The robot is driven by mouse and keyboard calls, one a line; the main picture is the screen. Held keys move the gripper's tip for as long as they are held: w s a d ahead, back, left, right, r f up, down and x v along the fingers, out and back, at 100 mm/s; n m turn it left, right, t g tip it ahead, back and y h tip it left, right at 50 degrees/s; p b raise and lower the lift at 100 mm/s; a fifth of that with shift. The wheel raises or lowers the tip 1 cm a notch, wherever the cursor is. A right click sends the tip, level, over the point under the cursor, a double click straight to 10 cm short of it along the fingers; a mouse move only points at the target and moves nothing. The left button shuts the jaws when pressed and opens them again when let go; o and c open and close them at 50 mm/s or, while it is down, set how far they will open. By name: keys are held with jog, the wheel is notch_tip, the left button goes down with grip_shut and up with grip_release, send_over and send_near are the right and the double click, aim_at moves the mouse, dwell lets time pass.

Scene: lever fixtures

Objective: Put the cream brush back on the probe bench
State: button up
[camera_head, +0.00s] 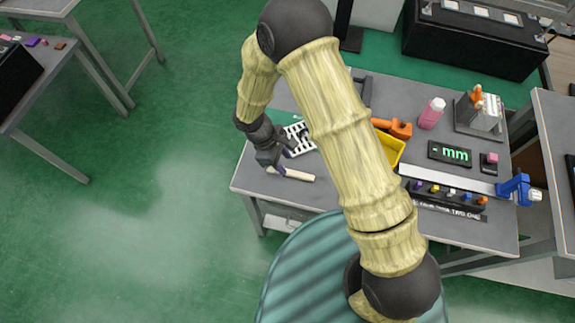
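The cream brush (298,175), seen as a slim cream stick, is at the left front part of the grey bench (325,198). I take this bench to be the probe bench. My gripper (279,167) is at the brush's left end, with a dark finger overlapping it. I cannot tell whether the fingers are closed around the brush or only beside it. I also cannot tell whether the brush rests on the bench top or hangs just above it. My arm hides the middle of the bench.
A white slotted rack (300,138) lies just behind my gripper. Beyond my arm are a yellow bin (391,150), an orange tool (394,128), a pink bottle (432,113), a "mm" display (450,153) and a blue clamp (514,188). Bare bench lies in front of the brush.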

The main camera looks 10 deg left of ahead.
jog(key=v, duration=0.7)
jog(key=shift+r, duration=0.3)
jog(key=shift+a, duration=0.1)
jog(key=d+r+m+t+y, duration=0.1)
jog(key=d+r+m, duration=0.4)
jog(key=d, duration=0.4)
jog(key=s+d+r+m+t+y, duration=0.1)
jog(key=d+r+m, duration=0.3)
jog(key=d, duration=0.5)
jog(key=s+d+r+m+t+y, duration=0.1)
jog(key=d+r+m+y, duration=0.1)
jog(key=d+r+m, duration=0.3)
jog(key=d+m, duration=0.3)
jog(key=d, duration=0.1)
jog(key=shift+r+y, duration=0.3)
jog(key=shift+r, duration=0.05)
